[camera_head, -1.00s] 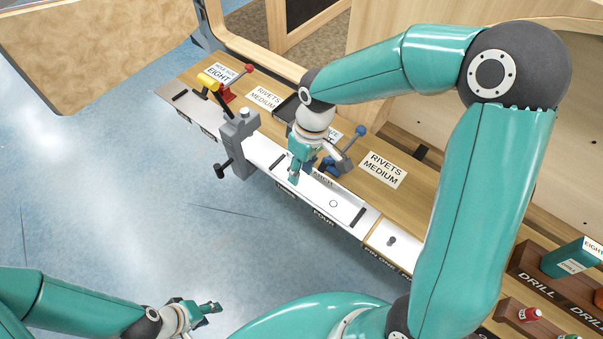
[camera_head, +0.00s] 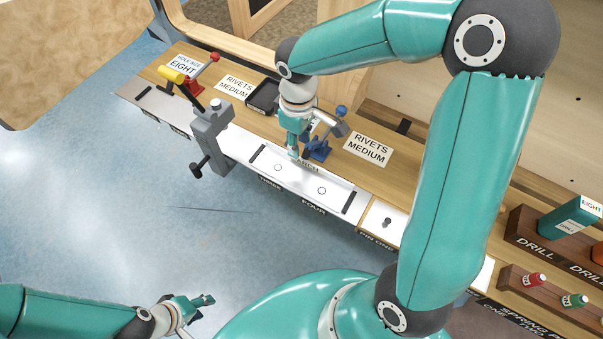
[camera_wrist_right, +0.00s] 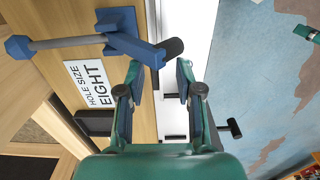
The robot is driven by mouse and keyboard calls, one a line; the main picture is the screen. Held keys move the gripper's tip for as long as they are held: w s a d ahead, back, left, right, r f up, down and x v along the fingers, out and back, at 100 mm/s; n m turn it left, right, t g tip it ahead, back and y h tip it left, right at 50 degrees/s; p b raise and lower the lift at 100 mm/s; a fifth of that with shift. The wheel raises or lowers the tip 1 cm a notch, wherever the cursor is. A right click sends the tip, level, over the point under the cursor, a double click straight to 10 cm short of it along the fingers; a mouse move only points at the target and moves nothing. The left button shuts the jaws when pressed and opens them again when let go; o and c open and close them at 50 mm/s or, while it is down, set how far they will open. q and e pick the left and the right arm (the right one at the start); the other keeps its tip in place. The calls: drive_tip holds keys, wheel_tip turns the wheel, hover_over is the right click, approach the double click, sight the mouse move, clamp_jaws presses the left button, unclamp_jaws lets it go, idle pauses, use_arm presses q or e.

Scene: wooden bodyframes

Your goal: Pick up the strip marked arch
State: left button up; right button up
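The strip marked arch (camera_head: 300,184) is a flat white piece with two small round marks. It lies on the bench's front ledge, between two dark bars. Its printed word shows beside my right gripper (camera_head: 293,154), which points down at the strip's back edge. In the right wrist view my right gripper (camera_wrist_right: 157,84) has its fingers spread with nothing held between them, and a white surface (camera_wrist_right: 174,118) shows beyond the gap. Whether the fingertips touch the strip is hidden. My left gripper (camera_head: 203,301) is low over the floor, far from the strip; its finger gap is unclear.
A grey clamp (camera_head: 210,137) stands at the strip's left end. A blue toggle clamp (camera_head: 318,147) stands close behind my right gripper. A red and yellow clamp (camera_head: 190,80) and a black tray (camera_head: 263,97) are further left. Drill holders (camera_head: 530,249) stand at the right.

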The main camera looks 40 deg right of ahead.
sight(301, 175)
drive_tip(key=shift+w+f, duration=0.1)
drive_tip(key=shift+f, duration=2.75)
clamp_jaws()
